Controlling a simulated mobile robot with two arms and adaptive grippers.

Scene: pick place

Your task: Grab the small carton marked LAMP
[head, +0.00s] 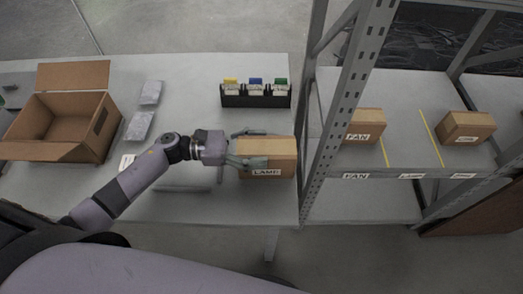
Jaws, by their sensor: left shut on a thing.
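The small carton marked LAMP (281,158) is a brown box with a white label on its near side. It is at the right end of the grey table, close to the shelf post. My left gripper (254,149) reaches it from the left, with its fingers shut on the carton's left part. I cannot tell whether the carton rests on the table or is slightly raised. My right gripper is not in view.
An open cardboard box (60,118) stands at the table's left, with grey packets (139,126) beside it. A black holder (256,99) with coloured items stands behind the carton. The metal shelf (400,100) at right holds a FAN carton (365,125) and another carton (465,127).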

